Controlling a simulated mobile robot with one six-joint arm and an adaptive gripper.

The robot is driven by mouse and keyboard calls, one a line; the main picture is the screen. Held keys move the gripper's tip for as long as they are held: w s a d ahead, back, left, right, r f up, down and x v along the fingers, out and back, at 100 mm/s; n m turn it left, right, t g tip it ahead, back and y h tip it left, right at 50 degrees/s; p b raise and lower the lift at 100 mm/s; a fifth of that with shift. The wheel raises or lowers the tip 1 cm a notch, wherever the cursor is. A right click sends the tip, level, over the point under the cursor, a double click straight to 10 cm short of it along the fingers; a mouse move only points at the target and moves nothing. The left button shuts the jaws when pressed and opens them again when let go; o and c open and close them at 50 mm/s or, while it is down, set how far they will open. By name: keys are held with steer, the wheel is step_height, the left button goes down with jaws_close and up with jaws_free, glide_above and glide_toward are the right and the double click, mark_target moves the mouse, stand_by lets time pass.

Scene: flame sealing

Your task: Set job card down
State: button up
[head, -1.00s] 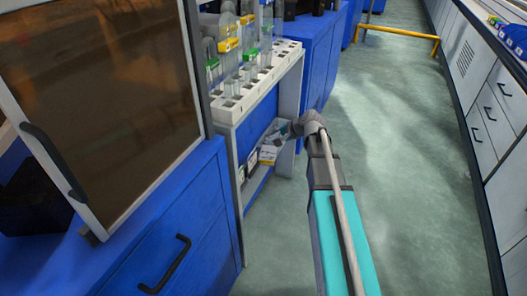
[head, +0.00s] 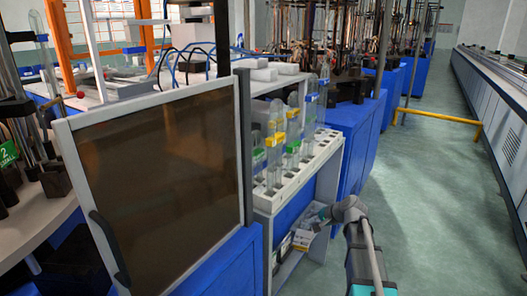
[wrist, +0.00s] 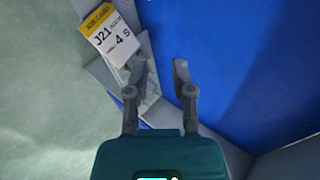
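The job card (wrist: 110,35) is white with a yellow top band and reads J21. In the wrist view it lies on a narrow grey ledge (wrist: 142,50), up and left of my fingers. My gripper (wrist: 157,72) is open, with nothing seen between its fingers, and the card is apart from them. In the head view a small white card (head: 302,239) shows on the low shelf below the tube rack, just left of my gripper (head: 322,216). My gripper is small and partly unclear there.
The white tube rack (head: 292,180) with several glass tubes stands above the shelf. A dark-glazed panel (head: 165,165) stands at left. A blue cabinet (head: 350,140) is behind the rack. The green floor (head: 430,220) at right is open, with a yellow rail (head: 437,117) farther back.

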steer(key=s+a+f+n+g+h, duration=0.2)
steer(key=s+n, duration=0.1)
steer(key=s, duration=0.5)
steer(key=s+a+f+n+g+h, duration=0.1)
steer(key=s+f+n+g+h, duration=0.15)
steer(key=s, duration=0.55)
steer(key=s+a+f+n+g+h, duration=0.2)
steer(key=s+n+g+h, duration=0.1)
steer(key=s, duration=0.5)
step_height(320, 180, up, 38)
steer(key=p, duration=3.7)
steer(key=shift+w+d+f, duration=0.15)
steer(key=shift+w+f, duration=0.1)
steer(key=shift+w, duration=0.15)
